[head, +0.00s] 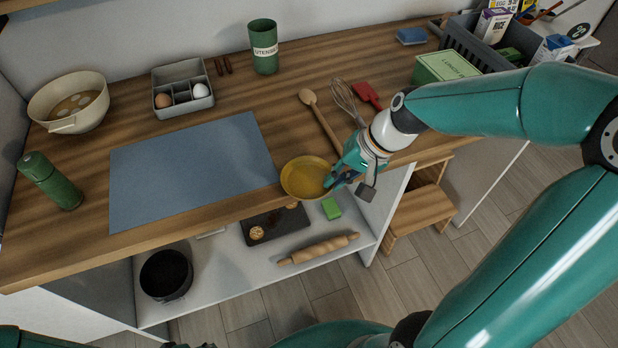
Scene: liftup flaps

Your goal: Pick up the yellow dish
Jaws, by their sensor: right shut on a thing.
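The yellow dish (303,178) is a small round bowl at the front edge of the wooden counter, just right of the grey-blue mat. My right gripper (333,183) reaches in from the right and is shut on the dish's right rim. I cannot tell whether the dish touches the counter or hangs slightly above it. My left gripper is not in view.
The grey-blue mat (190,170) lies left of the dish. A wooden spoon (322,122), a whisk (346,101) and a red spatula (367,95) lie behind my right gripper. Below, an open shelf holds a rolling pin (318,249), a dark pot (166,274) and a dark tray (277,229).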

